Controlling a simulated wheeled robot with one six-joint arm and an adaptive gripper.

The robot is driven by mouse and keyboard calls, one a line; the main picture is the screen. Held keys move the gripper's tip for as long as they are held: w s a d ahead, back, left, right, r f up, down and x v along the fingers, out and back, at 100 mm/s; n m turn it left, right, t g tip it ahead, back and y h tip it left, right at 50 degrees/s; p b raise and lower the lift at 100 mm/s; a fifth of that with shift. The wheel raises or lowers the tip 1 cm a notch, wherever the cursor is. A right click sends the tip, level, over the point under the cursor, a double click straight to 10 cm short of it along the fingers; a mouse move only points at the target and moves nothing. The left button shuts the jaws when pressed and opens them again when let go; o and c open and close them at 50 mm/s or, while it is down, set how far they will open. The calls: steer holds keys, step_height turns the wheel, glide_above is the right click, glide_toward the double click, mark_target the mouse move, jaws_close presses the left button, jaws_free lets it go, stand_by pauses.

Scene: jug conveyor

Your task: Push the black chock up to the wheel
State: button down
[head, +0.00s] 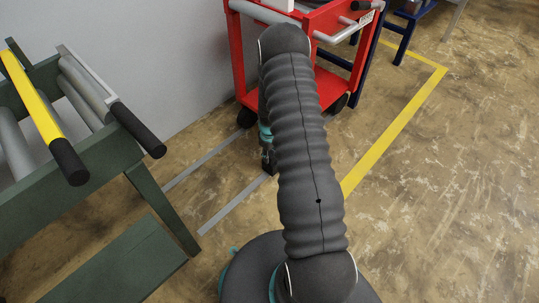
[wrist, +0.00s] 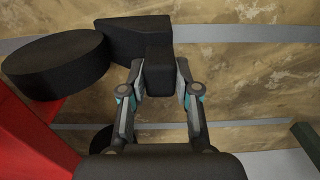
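The black chock (wrist: 130,38) lies on the floor in the wrist view, a wedge with an upright block (wrist: 158,68) on its near side. My gripper (wrist: 160,74) has a finger on each side of this block and appears shut on it. The black wheel (wrist: 52,62) of the red cart is just left of the chock. The chock's left end appears to meet the wheel's edge, though a thin gap cannot be ruled out. In the head view, the wheel (head: 247,117) shows under the cart (head: 243,70), while my arm mostly hides the gripper and chock.
Grey floor strips (head: 235,204) run under the cart. A green roller conveyor (head: 95,155) with a yellow bar (head: 30,95) stands at left. A yellow floor line (head: 400,125) runs at right, with open floor beyond it. Another cart wheel (head: 337,103) shows right of my arm.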

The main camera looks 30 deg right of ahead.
steer(key=shift+d, duration=0.1)
steer(key=shift+w+d, duration=0.3)
steer(key=shift+d, duration=0.5)
steer(key=c, duration=0.9)
jaws_free()
steer(key=shift+b, duration=0.3)
steer(key=shift+c, duration=0.2)
steer(key=o, duration=0.5)
steer(key=shift+s+d, duration=0.1)
steer(key=shift+d, duration=0.05)
steer(key=shift+a, duration=0.35)
steer(key=shift+r, duration=0.3)
step_height(320, 180, up, 11)
steer(key=shift+d+r, duration=0.15)
